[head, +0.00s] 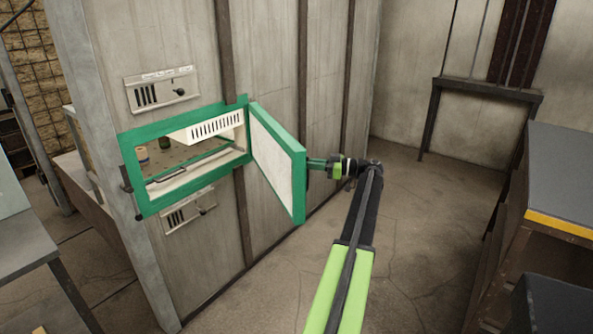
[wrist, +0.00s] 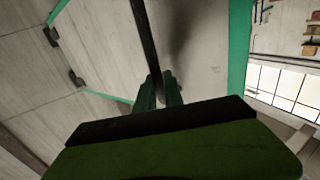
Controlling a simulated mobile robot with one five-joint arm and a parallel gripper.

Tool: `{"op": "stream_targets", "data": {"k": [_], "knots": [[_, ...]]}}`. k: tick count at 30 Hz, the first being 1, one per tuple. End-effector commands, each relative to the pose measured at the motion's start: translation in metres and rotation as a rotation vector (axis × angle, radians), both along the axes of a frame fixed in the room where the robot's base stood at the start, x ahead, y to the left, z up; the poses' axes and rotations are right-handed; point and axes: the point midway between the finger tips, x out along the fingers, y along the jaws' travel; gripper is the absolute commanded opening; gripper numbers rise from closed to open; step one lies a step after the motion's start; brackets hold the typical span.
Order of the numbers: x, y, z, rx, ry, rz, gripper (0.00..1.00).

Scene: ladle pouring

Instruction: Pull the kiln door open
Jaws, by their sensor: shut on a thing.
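The kiln door (head: 273,158), a white panel in a green frame, stands swung wide open, hinged at the right side of the kiln opening. The green-framed kiln (head: 130,168) is set in the grey wall, and its inside shows. My gripper (head: 312,165) is at the outer face of the door, shut on the door handle. In the wrist view the handle (wrist: 144,40) is a dark bar that runs down to the green fingers of my gripper (wrist: 161,78). In the head view the door's edge hides most of the handle.
Vented control panels (head: 162,90) sit above and below the opening. Small jars (head: 142,156) stand inside the kiln. A dark-topped bench (head: 560,175) with a yellow edge is at right, a grey table (head: 20,240) at left. The floor between is clear.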

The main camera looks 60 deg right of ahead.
Motion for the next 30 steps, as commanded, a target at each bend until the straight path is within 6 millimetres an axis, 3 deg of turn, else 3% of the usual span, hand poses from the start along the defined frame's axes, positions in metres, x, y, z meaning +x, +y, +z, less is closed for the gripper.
{"op": "stream_targets", "data": {"k": [6, 19, 20, 24, 30], "knots": [[0.002, -0.012, 0.000, 0.001, -0.001, 0.029, 0.00], [0.010, -0.005, 0.000, 0.001, 0.000, 0.048, 0.00], [0.010, -0.005, 0.000, 0.001, 0.000, 0.049, 0.16], [0.012, -0.004, 0.000, 0.001, 0.000, 0.049, 0.34], [0.014, -0.004, 0.000, 0.000, 0.000, 0.050, 0.34]]}}
